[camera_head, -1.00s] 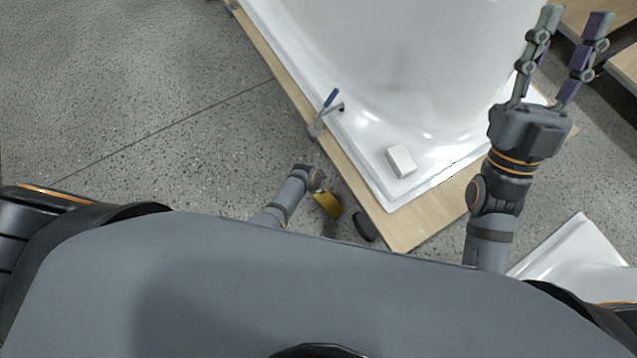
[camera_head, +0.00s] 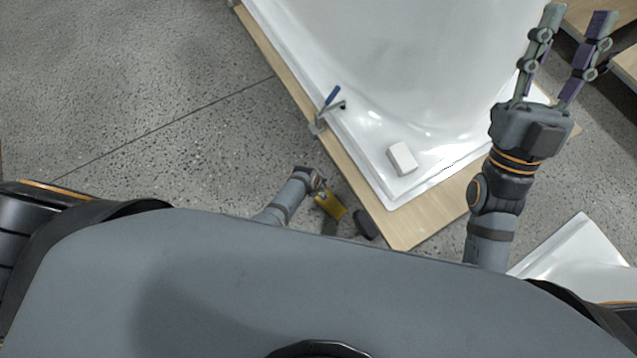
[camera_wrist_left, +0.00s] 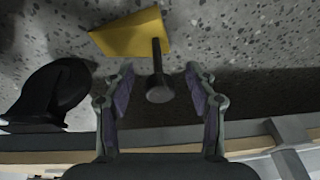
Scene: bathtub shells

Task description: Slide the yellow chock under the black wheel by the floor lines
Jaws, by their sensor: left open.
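The yellow chock (camera_head: 330,205) lies on the speckled floor beside the wooden platform's edge, and in the left wrist view (camera_wrist_left: 128,35) a dark handle with a round knob (camera_wrist_left: 160,88) sticks out from it. The black wheel (camera_head: 366,224) is just right of the chock, at the platform's edge; in the left wrist view it is at the left (camera_wrist_left: 52,90), apart from the chock. My left gripper (camera_wrist_left: 159,78) is open, with one finger on each side of the handle, gaps showing. Its fingers are hard to see in the head view. My right gripper (camera_head: 575,12) is open and empty, above the tub's right side.
Another white shell (camera_head: 580,255) is at lower right. The floor at left is clear, crossed by a dark line (camera_head: 165,124).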

